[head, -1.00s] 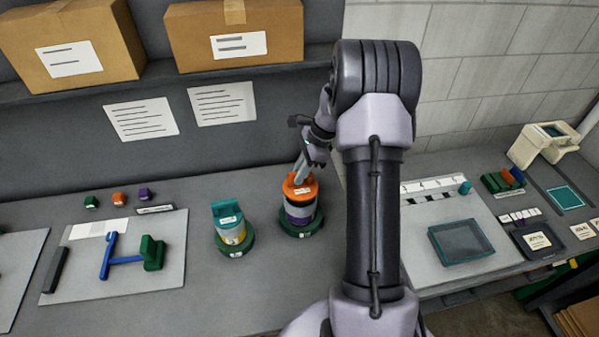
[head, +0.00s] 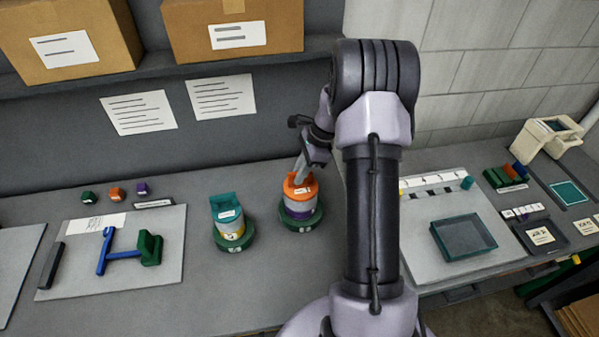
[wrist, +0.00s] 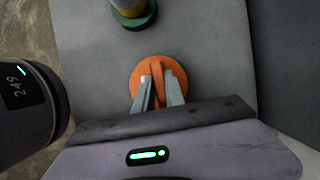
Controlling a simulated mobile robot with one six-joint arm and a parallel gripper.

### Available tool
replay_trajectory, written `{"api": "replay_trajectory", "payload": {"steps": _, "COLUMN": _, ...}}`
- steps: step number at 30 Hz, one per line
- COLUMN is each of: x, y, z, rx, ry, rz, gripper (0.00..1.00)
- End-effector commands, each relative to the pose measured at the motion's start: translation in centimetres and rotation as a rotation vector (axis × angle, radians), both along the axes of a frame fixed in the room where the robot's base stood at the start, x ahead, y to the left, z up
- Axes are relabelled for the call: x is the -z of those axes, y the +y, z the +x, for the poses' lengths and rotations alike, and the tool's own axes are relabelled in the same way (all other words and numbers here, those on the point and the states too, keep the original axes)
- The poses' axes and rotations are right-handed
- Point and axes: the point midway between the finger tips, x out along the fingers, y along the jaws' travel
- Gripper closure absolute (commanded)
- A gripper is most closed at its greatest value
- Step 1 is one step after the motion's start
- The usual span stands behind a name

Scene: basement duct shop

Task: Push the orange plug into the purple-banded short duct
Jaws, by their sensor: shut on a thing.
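The orange plug (head: 300,192) sits on top of the purple-banded short duct (head: 300,211), upright, with its rim close against the duct's pale upper wall. The duct stands in a green round base (head: 305,226). My gripper (head: 301,178) comes down from above and is shut on the plug's raised grip. In the wrist view the two fingers hold the grip rib of the orange plug (wrist: 150,66) from both sides. The plug hides the duct there.
A second duct with a yellow band (head: 233,236) and a teal plug (head: 225,207) stands just left on its own green base. A board (head: 165,280) with blue and green parts lies farther left. A teal tray (head: 463,240) lies right of my arm.

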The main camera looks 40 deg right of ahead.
Motion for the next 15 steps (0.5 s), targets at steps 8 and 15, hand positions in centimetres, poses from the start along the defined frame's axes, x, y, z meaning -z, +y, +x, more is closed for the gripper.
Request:
{"api": "replay_trajectory", "payload": {"steps": 8, "x": -0.07, "y": 0.0, "z": 0.01, "rx": 0.0, "ry": 0.0, "rz": 0.0, "gripper": 0.6}}
{"api": "replay_trajectory", "payload": {"steps": 15, "x": -0.04, "y": 0.01, "z": -0.01, "rx": 0.0, "ry": 0.0, "rz": 0.0, "gripper": 0.6}}
